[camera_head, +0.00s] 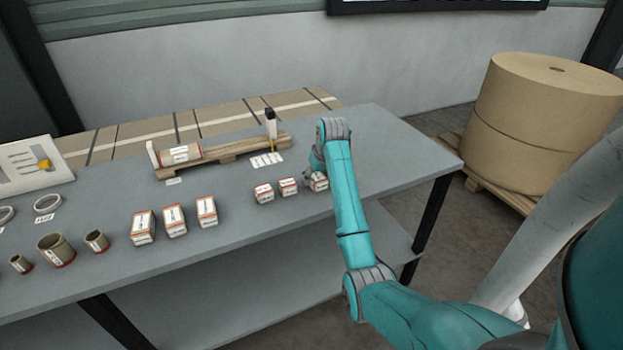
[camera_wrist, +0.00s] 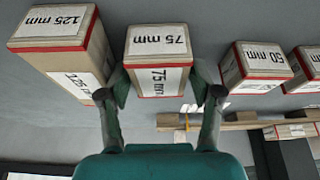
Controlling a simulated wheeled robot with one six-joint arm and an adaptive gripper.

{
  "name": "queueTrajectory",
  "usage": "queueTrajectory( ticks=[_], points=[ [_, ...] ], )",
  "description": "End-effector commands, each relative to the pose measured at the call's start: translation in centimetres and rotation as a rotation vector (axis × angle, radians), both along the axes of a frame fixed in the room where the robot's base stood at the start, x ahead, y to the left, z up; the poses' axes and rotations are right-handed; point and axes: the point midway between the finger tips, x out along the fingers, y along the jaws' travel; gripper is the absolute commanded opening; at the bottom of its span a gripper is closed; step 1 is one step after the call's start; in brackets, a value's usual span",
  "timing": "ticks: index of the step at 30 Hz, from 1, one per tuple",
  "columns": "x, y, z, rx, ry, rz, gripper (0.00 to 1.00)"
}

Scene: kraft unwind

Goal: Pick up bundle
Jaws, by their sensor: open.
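A block-shaped bundle labelled 75 mm (camera_wrist: 158,80), brown and white with red edges, stands between the two fingers of my gripper (camera_wrist: 162,88) in the wrist view. The jaws are open around it; I cannot tell whether a finger touches it. In the head view my gripper (camera_head: 314,168) is low over the table at the right end of a row of small bundles, partly hidden by my arm. A larger 125 mm bundle (camera_wrist: 68,45) stands on one side, close to a finger. A 50 mm bundle (camera_wrist: 255,66) and one more (camera_wrist: 310,62) stand on the other side.
The grey table (camera_head: 235,225) also holds three taller bundles (camera_head: 174,220), cardboard cores (camera_head: 57,250), white rings (camera_head: 47,204) and a small wooden pallet (camera_head: 225,150) with a roll (camera_head: 181,153). A big kraft roll (camera_head: 545,120) stands at the right. The table's back right is clear.

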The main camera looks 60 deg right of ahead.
Motion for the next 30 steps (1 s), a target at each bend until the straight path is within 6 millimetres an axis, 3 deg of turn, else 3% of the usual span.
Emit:
queueTrajectory(
  ticks=[3,9,11,20,30],
  points=[
    [0.0,0.0,0.1,0.000,-0.001,0.000,0.65],
    [0.0,0.0,0.1,0.000,0.000,0.000,0.15],
    [0.0,0.0,0.1,-0.001,0.000,0.000,0.03],
    [0.1,-0.1,0.7,-0.002,-0.002,0.000,0.03],
    [0.1,-0.1,6.6,-0.003,-0.003,0.000,0.03]
  ],
)
